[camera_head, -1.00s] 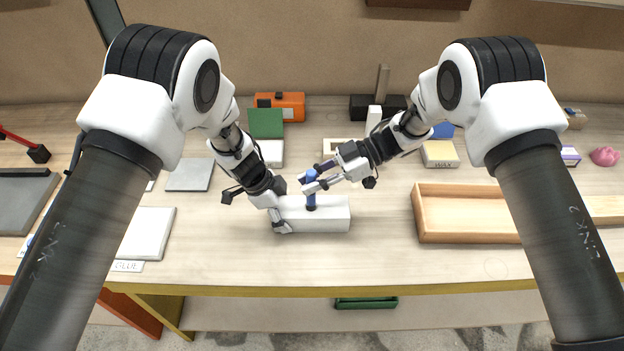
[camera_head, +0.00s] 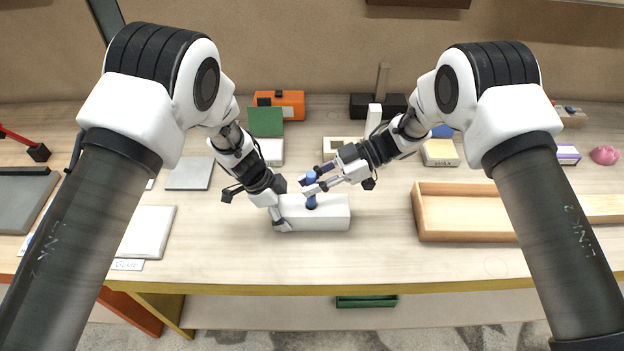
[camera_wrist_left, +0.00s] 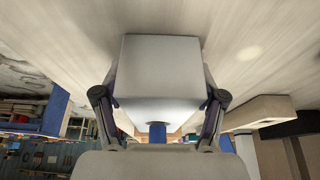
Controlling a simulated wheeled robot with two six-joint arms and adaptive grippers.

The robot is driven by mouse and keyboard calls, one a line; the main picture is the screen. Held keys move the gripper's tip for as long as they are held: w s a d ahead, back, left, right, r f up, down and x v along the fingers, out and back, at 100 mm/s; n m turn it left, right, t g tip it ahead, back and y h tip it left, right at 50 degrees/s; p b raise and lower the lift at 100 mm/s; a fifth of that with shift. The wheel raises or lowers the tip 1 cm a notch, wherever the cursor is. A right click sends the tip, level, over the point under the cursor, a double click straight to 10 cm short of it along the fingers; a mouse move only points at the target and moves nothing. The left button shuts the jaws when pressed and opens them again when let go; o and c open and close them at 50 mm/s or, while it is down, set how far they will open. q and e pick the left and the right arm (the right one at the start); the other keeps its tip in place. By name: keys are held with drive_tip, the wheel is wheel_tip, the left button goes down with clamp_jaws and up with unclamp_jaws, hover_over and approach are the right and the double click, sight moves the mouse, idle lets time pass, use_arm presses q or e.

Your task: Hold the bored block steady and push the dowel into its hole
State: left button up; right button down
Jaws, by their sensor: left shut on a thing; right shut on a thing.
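The bored block (camera_head: 332,212) is a white block lying on the table in the middle of the head view. My left gripper (camera_head: 279,206) is shut on its left end; in the left wrist view the block (camera_wrist_left: 160,75) fills the space between both fingers. The blue dowel (camera_head: 311,202) stands upright at the top of the block, its lower end meeting the block where the hole is. The dowel (camera_wrist_left: 157,133) also shows beyond the block in the left wrist view. My right gripper (camera_head: 309,183) is shut on the dowel's upper part and hides some of it. The hole's rim is hidden.
A shallow wooden tray (camera_head: 465,236) stands to the right of the block. A white pad (camera_head: 147,232) and a grey plate (camera_head: 190,174) lie to the left. Several boxes stand behind, including an orange one (camera_head: 290,103). The table in front of the block is clear.

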drive_tip(key=shift+f, duration=2.25)
drive_tip(key=c, duration=1)
unclamp_jaws()
drive_tip(key=v, duration=1.2)
use_arm(q)
drive_tip(key=o, duration=1.5)
